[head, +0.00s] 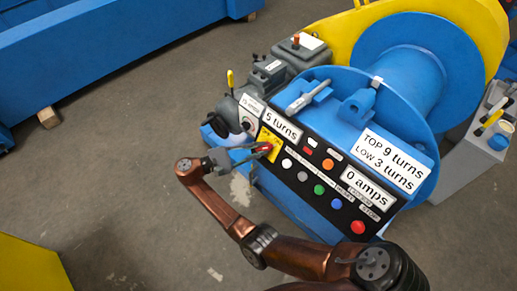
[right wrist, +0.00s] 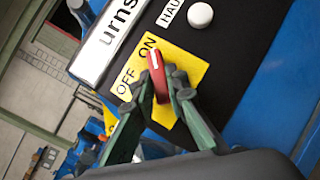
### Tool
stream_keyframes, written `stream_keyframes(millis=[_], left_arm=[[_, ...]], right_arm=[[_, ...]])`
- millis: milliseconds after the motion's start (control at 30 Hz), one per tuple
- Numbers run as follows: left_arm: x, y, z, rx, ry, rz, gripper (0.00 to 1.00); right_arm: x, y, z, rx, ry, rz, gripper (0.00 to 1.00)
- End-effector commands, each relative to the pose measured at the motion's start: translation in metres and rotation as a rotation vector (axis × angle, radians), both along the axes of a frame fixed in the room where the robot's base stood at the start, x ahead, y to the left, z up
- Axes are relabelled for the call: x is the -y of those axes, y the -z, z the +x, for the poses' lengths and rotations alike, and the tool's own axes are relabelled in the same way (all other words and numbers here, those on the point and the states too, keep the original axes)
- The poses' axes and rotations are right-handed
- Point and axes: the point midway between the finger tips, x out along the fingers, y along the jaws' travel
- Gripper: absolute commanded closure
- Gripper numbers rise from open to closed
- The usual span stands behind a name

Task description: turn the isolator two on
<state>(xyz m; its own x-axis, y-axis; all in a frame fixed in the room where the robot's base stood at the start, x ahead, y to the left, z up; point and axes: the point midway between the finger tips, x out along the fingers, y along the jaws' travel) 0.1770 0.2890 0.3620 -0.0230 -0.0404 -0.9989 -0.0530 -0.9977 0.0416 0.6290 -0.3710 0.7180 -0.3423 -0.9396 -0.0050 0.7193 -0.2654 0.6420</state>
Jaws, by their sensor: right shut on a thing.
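A red switch handle (right wrist: 158,78) stands on a yellow plate (right wrist: 188,62) marked OFF and ON in the right wrist view. The handle's white-marked tip lies close to the ON word; OFF is to its lower left. In the head view the red handle (head: 264,147) and yellow plate (head: 271,139) are at the left end of the black control panel. My right gripper (head: 256,150) reaches it from the left and is shut on the handle, with one finger on each side in the right wrist view (right wrist: 158,88). I see no readable "isolator two" label. My left gripper is out of view.
The black panel (head: 310,192) has several coloured buttons and number displays right of the handle. A yellow-tipped lever (head: 230,79) and grey machinery stand behind. A large blue drum (head: 400,65) is at right. The floor (head: 110,160) at left is clear.

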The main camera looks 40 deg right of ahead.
Motion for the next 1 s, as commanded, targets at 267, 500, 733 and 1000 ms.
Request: stream_keyframes(millis=[267, 500, 733, 1000], left_arm=[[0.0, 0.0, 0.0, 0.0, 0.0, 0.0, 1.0], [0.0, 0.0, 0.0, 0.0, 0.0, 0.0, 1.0], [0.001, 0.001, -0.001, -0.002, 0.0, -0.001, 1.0], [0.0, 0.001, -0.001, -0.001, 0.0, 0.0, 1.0]], right_arm=[[0.0, 0.001, 0.0, 0.0, 0.0, 0.002, 0.84], [0.0, 0.001, 0.0, 0.0, 0.0, 0.002, 0.7], [0.0, 0.0, 0.0, 0.0, -0.001, 0.001, 0.7], [-0.029, 0.0, 0.011, -0.002, -0.003, 0.006, 0.7]])
